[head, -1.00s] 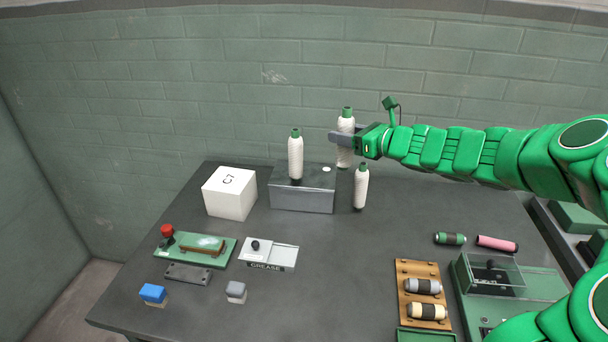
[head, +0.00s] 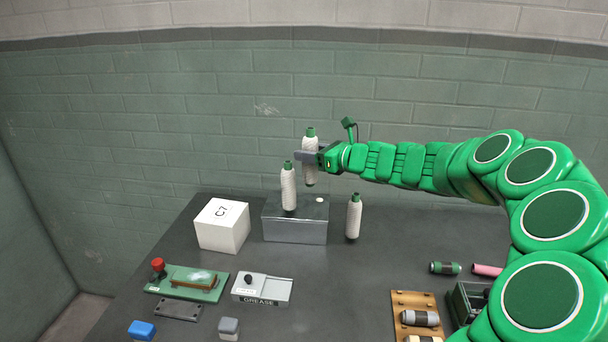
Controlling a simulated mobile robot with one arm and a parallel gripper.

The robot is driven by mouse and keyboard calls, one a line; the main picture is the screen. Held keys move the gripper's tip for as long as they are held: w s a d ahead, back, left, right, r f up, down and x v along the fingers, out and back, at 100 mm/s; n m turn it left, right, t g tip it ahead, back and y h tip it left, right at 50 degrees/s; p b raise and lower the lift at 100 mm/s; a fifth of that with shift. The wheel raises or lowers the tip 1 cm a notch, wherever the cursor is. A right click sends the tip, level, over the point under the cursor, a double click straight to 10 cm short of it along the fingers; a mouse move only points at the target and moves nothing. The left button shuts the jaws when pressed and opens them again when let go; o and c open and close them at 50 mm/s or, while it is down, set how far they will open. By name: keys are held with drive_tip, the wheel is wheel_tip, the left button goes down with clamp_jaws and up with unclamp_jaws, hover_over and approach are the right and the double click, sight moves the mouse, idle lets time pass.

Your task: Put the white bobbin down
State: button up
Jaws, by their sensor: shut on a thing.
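My gripper (head: 318,155) is shut on a white bobbin (head: 310,172) with a green top, held upright. The held bobbin is at the back of the table, above the right part of the grey metal box (head: 295,229). I cannot tell whether its base touches anything. A second white bobbin (head: 288,188) stands upright on the left part of the box top, to the left of the held one. A third white bobbin (head: 353,217) stands on the table just right of the box. A small white disc (head: 320,199) shows on the box top.
A white C7 cube (head: 221,225) stands left of the box. In front are a green board with a red knob (head: 187,282), a grease tray (head: 262,289) and two small blocks. A wooden rack (head: 415,314) and a green spool (head: 445,268) lie to the right. The middle table is clear.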

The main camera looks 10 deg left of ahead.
drive_tip(key=w+a+f, duration=0.2)
drive_tip(key=w+f, duration=0.6)
drive_tip(key=f, duration=0.2)
drive_tip(key=shift+w+a+f, duration=0.25)
drive_tip(key=shift+a+f, duration=0.1)
drive_tip(key=shift+f, duration=0.05)
idle(0.4)
drive_tip(key=o, duration=1.1)
drive_tip(key=shift+f, duration=0.1)
drive_tip(key=v, duration=1.2)
drive_tip(key=shift+s, duration=0.1)
